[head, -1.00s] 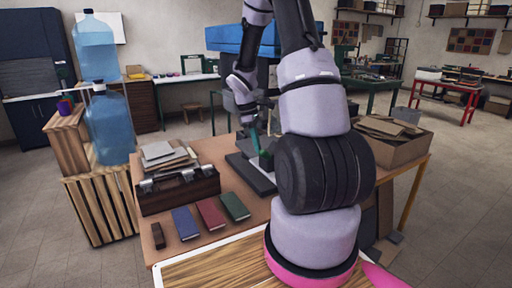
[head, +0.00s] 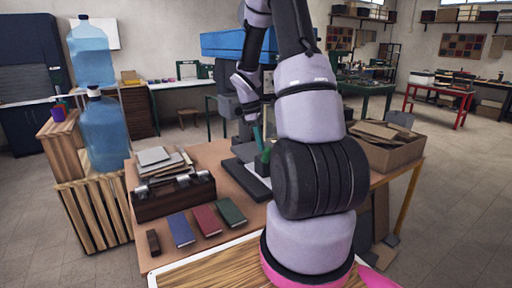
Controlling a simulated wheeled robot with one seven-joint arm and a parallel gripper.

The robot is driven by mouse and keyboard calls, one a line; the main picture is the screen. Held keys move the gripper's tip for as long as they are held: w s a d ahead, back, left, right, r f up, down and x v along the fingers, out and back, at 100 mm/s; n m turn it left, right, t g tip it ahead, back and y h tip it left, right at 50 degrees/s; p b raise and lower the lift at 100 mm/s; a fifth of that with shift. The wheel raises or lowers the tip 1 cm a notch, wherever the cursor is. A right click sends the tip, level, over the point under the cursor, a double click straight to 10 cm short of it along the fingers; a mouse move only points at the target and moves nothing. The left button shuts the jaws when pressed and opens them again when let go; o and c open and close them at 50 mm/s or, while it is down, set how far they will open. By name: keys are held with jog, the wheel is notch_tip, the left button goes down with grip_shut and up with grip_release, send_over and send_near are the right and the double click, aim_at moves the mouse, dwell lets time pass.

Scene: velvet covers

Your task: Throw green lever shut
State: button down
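The green lever (head: 258,138) shows as a thin teal-green bar standing up from a dark press-like machine (head: 248,170) on the brown table. It leans slightly, and its lower part meets a darker green piece beside my arm. My gripper (head: 250,116) is at the lever's upper end, just above or around it. Whether it touches the lever I cannot tell. The fingers are small, dark and partly hidden, so their opening does not show. My arm covers the right part of the machine.
A cardboard box (head: 386,150) stands at the right. Blue water bottles (head: 104,130) are at the left.

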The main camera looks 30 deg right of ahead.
jog(key=shift+s+d+f, duration=0.2)
jog(key=shift+s+d, duration=0.15)
jog(key=shift+d, duration=0.1)
jog(key=shift+v, duration=0.85)
jog(key=shift+w+r, duration=0.1)
jog(key=shift+r, duration=0.05)
jog(key=v, duration=1)
jog(key=shift+r, duration=0.3)
jog(key=shift+w, duration=0.1)
